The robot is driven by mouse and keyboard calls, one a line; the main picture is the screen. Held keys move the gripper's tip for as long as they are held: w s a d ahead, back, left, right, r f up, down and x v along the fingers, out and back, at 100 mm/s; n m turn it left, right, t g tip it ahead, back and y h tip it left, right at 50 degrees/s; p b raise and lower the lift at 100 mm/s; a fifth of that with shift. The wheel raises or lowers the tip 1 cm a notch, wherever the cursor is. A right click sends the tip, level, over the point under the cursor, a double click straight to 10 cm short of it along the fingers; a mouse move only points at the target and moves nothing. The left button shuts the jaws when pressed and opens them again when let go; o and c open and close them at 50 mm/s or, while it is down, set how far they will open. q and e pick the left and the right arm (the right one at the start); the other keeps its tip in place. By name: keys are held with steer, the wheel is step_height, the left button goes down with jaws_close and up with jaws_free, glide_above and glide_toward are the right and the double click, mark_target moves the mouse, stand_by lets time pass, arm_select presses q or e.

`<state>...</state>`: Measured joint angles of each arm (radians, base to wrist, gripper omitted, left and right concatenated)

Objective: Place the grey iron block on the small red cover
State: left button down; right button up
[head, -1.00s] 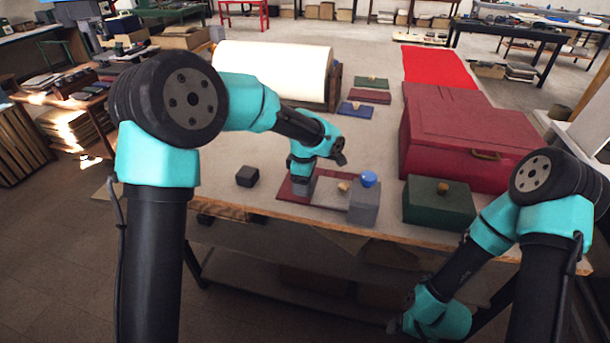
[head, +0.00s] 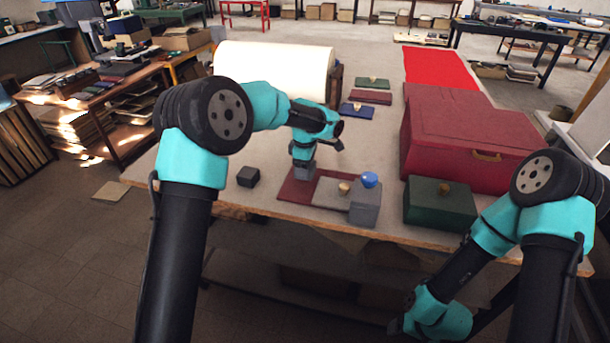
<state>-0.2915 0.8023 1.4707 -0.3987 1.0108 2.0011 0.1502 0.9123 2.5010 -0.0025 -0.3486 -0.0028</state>
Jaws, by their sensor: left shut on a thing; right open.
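A grey block (head: 303,173) is in the jaws of my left gripper (head: 303,162). It hangs just over the back part of a flat dark red cover (head: 296,196); a small gap seems to show, but I cannot be sure. A smaller red cover (head: 370,97) lies further back on the table, between a green and a blue one. My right gripper (head: 402,323) is low at the front, below the table edge, open and away from the objects.
A dark block (head: 248,176) sits left of the dark red cover. Large red boxes (head: 470,140) and a white roll (head: 272,72) bound the table (head: 225,150).

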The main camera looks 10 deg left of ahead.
arm_select(q)
steer(key=shift+w+f, duration=0.15)
steer(key=shift+f, duration=1.55)
steer(key=shift+f, duration=0.15)
steer(key=shift+c, duration=1)
jaws_free()
step_height(320, 180, up, 12)
steer(key=shift+r, duration=0.1)
